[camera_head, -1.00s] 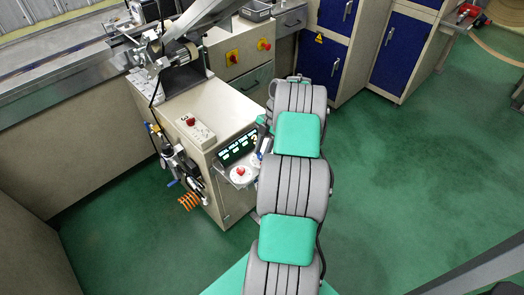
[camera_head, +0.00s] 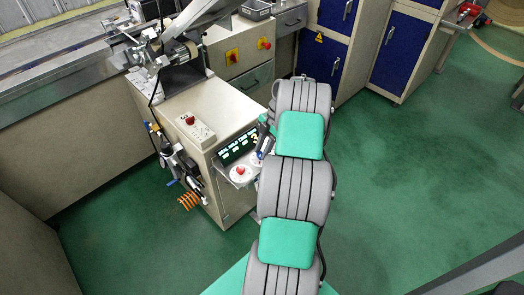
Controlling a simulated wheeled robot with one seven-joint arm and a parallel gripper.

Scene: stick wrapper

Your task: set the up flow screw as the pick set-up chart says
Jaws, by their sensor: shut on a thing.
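The machine cabinet (camera_head: 205,105) stands left of my arm. On its front is a dark control panel with lit green displays (camera_head: 238,147). Below it a small shelf carries a pale round plate with a red knob (camera_head: 241,170). My gripper (camera_head: 259,154) shows only in part, at the right edge of the panel, with my arm covering the rest. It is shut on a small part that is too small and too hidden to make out. I cannot pick out the up flow screw or the pick set-up chart.
A pneumatic unit (camera_head: 178,162) with an orange coiled hose (camera_head: 190,200) hangs on the cabinet's left side. A control box with a red button (camera_head: 190,120) lies on top. Blue-doored cabinets (camera_head: 403,50) stand behind. The green floor (camera_head: 420,180) is clear at the right.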

